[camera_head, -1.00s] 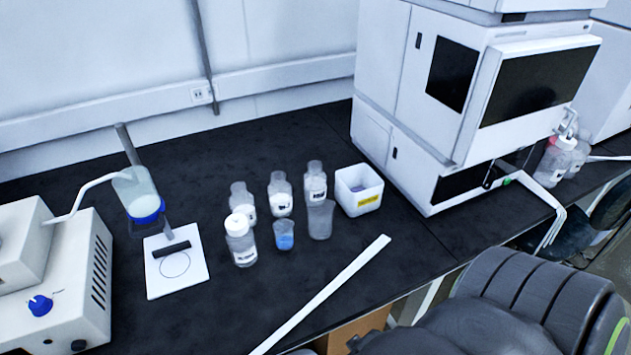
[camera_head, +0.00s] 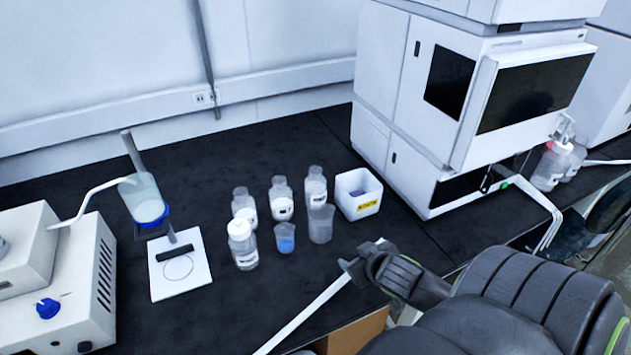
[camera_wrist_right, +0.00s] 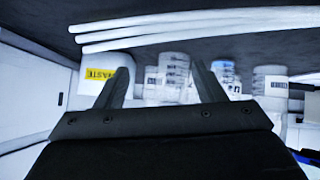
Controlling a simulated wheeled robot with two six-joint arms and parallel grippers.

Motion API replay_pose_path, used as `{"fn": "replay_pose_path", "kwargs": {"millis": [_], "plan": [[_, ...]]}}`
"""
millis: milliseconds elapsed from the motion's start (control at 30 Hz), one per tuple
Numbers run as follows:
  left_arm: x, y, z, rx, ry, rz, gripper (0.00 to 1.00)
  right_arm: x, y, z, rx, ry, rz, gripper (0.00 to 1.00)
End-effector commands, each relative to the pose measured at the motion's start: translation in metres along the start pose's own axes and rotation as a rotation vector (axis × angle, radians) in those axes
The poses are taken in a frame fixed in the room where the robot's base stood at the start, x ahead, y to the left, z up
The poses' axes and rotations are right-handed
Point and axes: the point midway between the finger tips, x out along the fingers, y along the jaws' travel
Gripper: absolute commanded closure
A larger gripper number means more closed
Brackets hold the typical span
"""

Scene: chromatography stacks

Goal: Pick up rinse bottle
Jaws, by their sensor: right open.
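A clear bottle with a white cap and a label (camera_head: 243,247) stands upright at the front left of the bottle group; its label is too small to read, so I cannot be sure it is the rinse bottle. Three bottles, left (camera_head: 244,207), middle (camera_head: 281,203) and right (camera_head: 316,188), stand behind it. My right gripper (camera_head: 349,267) is open and empty over the bench's front edge, right of the bottles and apart from them. In the right wrist view its fingers (camera_wrist_right: 165,85) spread before the bottles, with the capped bottle (camera_wrist_right: 270,88) on the right.
A beaker with blue liquid (camera_head: 285,240) and a clear beaker (camera_head: 320,226) stand beside the bottles. A white box with a yellow label (camera_head: 360,192) is at their right. A white strip (camera_head: 305,317) runs along the front edge. Bench at the centre front is clear.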

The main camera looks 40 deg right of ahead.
Motion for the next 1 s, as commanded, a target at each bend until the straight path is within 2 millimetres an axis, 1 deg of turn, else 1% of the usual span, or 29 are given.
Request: {"fn": "replay_pose_path", "kwargs": {"millis": [33, 100, 200, 300, 400, 500, 633, 800, 1000], "plan": [[0.0, 0.0, 0.0, 0.0, 0.0, 0.0, 0.7, 0.009, 0.013, -0.019, -0.001, 0.058, -0.006, 0.37], [-0.001, 0.0, 0.0, 0.0, 0.0, 0.0, 0.7, 0.017, 0.027, -0.043, 0.017, 0.135, -0.028, 0.37], [-0.001, 0.0, 0.0, 0.0, 0.0, 0.0, 0.7, 0.025, 0.044, -0.076, 0.038, 0.228, -0.071, 0.37], [-0.001, 0.0, 0.0, 0.0, -0.001, 0.0, 0.7, 0.029, 0.056, -0.104, 0.053, 0.297, -0.118, 0.37], [-0.001, 0.0, 0.001, 0.0, -0.001, 0.0, 0.7, 0.03, 0.063, -0.124, 0.064, 0.342, -0.157, 0.37], [-0.001, -0.001, 0.001, 0.0, -0.002, 0.0, 0.7, 0.03, 0.068, -0.135, 0.072, 0.365, -0.182, 0.37], [0.003, -0.001, 0.002, 0.001, -0.002, -0.002, 0.7, 0.036, 0.068, -0.142, 0.078, 0.378, -0.194, 0.37], [0.014, -0.002, 0.003, 0.001, -0.003, -0.003, 0.7, 0.055, 0.064, -0.149, 0.081, 0.38, -0.196, 0.37], [0.022, -0.001, 0.004, 0.001, -0.004, -0.003, 0.7, 0.08, 0.059, -0.159, 0.081, 0.378, -0.195, 0.37]]}}
